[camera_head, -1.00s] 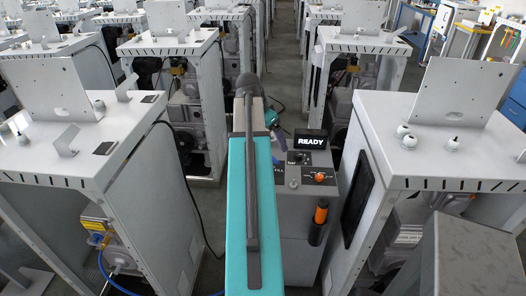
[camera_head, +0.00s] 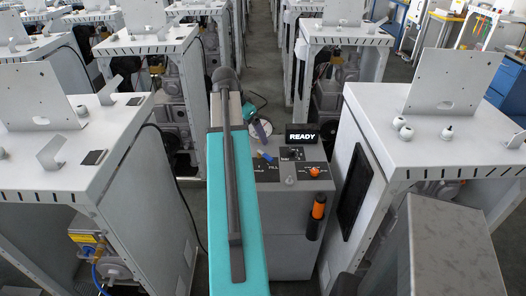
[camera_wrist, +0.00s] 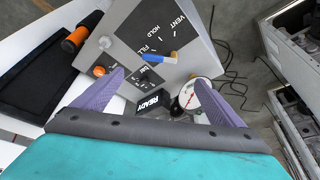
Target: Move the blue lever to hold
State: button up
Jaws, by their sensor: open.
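The blue lever (camera_wrist: 157,58) lies on the grey sloped panel of the dispenser (camera_wrist: 130,25) in the wrist view, close to the FILL label. HOLD and VENT labels are printed farther along the panel. In the head view the blue lever (camera_head: 265,157) shows just right of my arm, and part of the panel's lettering is covered by the arm. My gripper (camera_wrist: 160,80) is open, with its two purple fingers apart and nothing between them. The lever appears ahead of the fingertips and between their lines; I cannot tell the height gap.
The READY display (camera_head: 302,138), an orange knob (camera_head: 314,171), a black knob (camera_wrist: 150,84) and a round gauge (camera_wrist: 188,95) are close to the lever. An orange-and-black handle (camera_head: 317,212) is on the dispenser's front. White cabinets (camera_head: 400,145) stand close on both sides.

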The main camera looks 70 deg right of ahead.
aim_at(265, 154)
jog(key=shift+p+x, duration=1.95)
jog(key=shift+x, duration=4.85)
jog(key=shift+s, duration=0.1)
jog(key=c, duration=1.5)
